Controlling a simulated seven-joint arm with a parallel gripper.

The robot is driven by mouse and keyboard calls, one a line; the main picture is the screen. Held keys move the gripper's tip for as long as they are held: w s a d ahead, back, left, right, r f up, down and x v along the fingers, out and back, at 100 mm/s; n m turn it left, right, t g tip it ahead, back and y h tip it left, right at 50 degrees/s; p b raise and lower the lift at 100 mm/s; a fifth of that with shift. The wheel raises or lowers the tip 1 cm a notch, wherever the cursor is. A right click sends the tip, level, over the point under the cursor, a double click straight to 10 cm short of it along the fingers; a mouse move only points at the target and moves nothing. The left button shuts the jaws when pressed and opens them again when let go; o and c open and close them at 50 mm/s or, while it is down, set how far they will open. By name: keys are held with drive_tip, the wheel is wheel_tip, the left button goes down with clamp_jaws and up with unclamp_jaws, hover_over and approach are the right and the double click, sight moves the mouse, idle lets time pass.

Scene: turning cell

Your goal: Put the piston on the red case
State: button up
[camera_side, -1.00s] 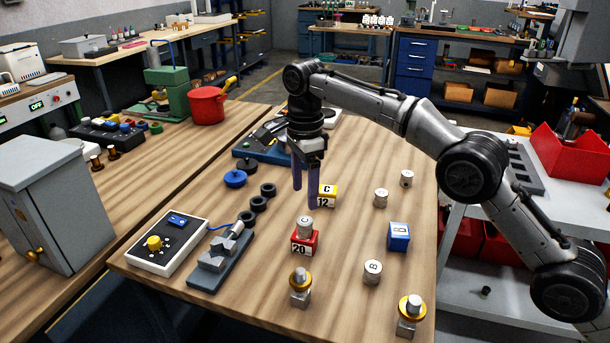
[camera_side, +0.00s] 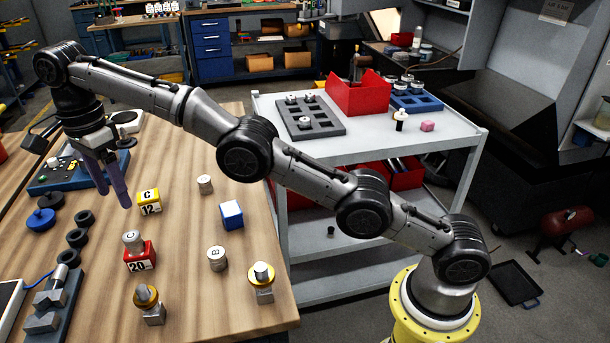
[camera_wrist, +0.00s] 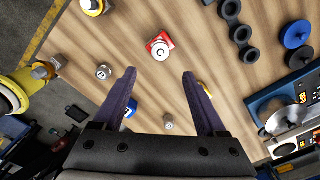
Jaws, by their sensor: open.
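The red case (camera_side: 140,257) marked 20 stands on the wooden bench. A silvery piston (camera_side: 132,240) marked C sits upright on top of it. In the wrist view, the red case (camera_wrist: 154,41) and its piston (camera_wrist: 162,53) lie just beyond my fingertips. My gripper (camera_side: 115,199) is open and empty above the bench, behind the red case and left of the yellow case (camera_side: 149,202). Two other pistons stand on the bench: one at the back (camera_side: 205,184) and one marked B (camera_side: 217,259).
A blue case (camera_side: 231,215) stands right of the yellow one. Black rings (camera_side: 77,238) and a blue knob (camera_side: 41,220) lie at left. A grey cart (camera_side: 440,145) with trays stands right of the bench.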

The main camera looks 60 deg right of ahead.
drive_tip(key=s+d+r+n+t, duration=0.3)
drive_tip(key=s+d+r+n, duration=0.6)
drive_tip(key=s+d+r, duration=0.6)
drive_tip(key=s+d+f+n+t, duration=0.1)
drive_tip(key=s+d+f+n, duration=0.1)
drive_tip(key=s, duration=0.6)
drive_tip(key=s+d+f+n, duration=0.3)
drive_tip(key=s+f+n, duration=0.1)
drive_tip(key=s+f, duration=0.3)
drive_tip(key=s+d+f+n+t, duration=0.1)
drive_tip(key=s+d+f+n, duration=0.1)
drive_tip(key=s+f, duration=0.3)
drive_tip(key=s, duration=0.4)
drive_tip(key=shift+d+f+n+t, duration=0.2)
drive_tip(key=shift+d+n+t, duration=0.1)
drive_tip(key=shift+d+n, duration=0.1)
